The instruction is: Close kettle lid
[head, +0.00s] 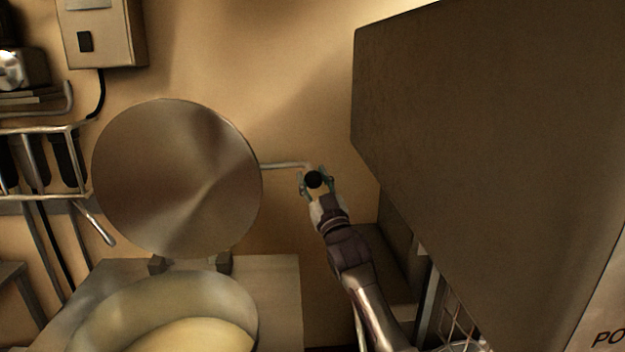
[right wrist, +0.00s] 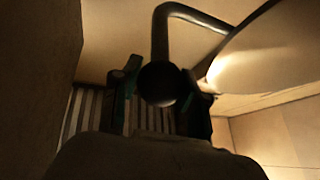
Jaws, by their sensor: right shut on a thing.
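The kettle lid (head: 177,178) is a round metal disc standing open, upright on its hinge behind the kettle (head: 240,304). A thin bent handle (head: 283,165) runs out from the lid's right edge and ends in a black knob (head: 314,180). My right gripper (head: 317,184) is shut on the knob, its fingers on either side of it. In the right wrist view the knob (right wrist: 160,84) sits between the fingers, with the bent handle (right wrist: 160,30) rising from it and the lid (right wrist: 262,50) at upper right. My left gripper is out of view.
A large dark box-like cabinet (head: 480,130) fills the right side, close to my right arm. A rack with hanging utensils (head: 45,165) is on the left wall, below a wall box (head: 103,35). The kettle holds a pale yellow content (head: 195,336). Wall space above the lid is clear.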

